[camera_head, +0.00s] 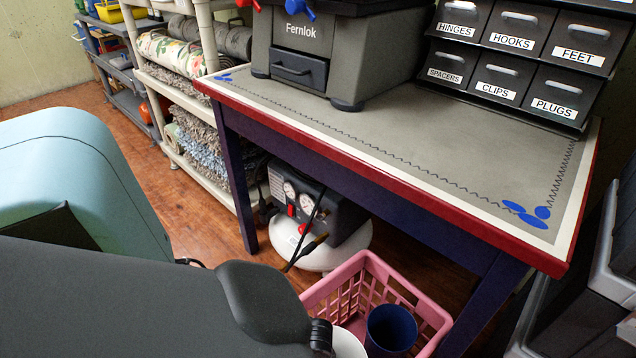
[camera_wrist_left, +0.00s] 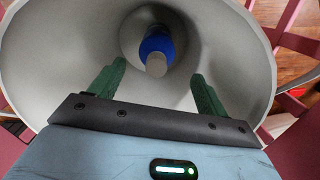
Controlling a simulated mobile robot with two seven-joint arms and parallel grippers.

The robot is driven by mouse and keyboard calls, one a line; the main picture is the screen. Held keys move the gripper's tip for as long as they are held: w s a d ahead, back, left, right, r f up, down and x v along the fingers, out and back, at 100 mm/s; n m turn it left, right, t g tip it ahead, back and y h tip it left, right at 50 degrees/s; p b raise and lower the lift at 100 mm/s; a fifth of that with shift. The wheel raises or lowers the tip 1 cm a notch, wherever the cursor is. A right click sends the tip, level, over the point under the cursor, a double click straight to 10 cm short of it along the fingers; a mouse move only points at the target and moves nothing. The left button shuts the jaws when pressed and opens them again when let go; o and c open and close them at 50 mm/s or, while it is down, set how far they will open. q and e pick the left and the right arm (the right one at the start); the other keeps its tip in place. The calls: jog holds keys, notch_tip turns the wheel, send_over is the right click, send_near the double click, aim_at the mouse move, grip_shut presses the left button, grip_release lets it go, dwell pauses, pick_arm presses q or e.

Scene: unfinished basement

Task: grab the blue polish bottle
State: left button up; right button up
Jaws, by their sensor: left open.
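In the left wrist view, a blue bottle (camera_wrist_left: 155,42) with a pale grey cap stands or lies inside a deep, round, whitish container (camera_wrist_left: 232,50). The cap points toward the camera. My left gripper (camera_wrist_left: 157,72) is open, with its two green fingers over the container's mouth, one on each side of the cap and apart from it. The bottle's lower part is hard to see. In the head view my left gripper is hidden, and the bottle cannot be made out. My right gripper is in neither view.
A pink basket (camera_head: 328,290) stands on the floor, holding a dark blue cup (camera_head: 391,327) and a white rim (camera_head: 348,343). A workbench (camera_head: 400,135) with labelled drawers (camera_head: 505,72) rises behind it. An air compressor (camera_head: 305,205) is under the bench.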

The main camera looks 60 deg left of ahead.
pick_arm(q)
jog(key=f+b, duration=0.2)
jog(key=f, duration=0.1)
jog(key=f+b, duration=0.1)
jog(key=f, duration=0.1)
jog(key=shift+s+d, duration=0.2)
jog(key=shift+d, duration=0.1)
jog(key=shift+c, duration=0.7)
jog(key=c, duration=1.5)
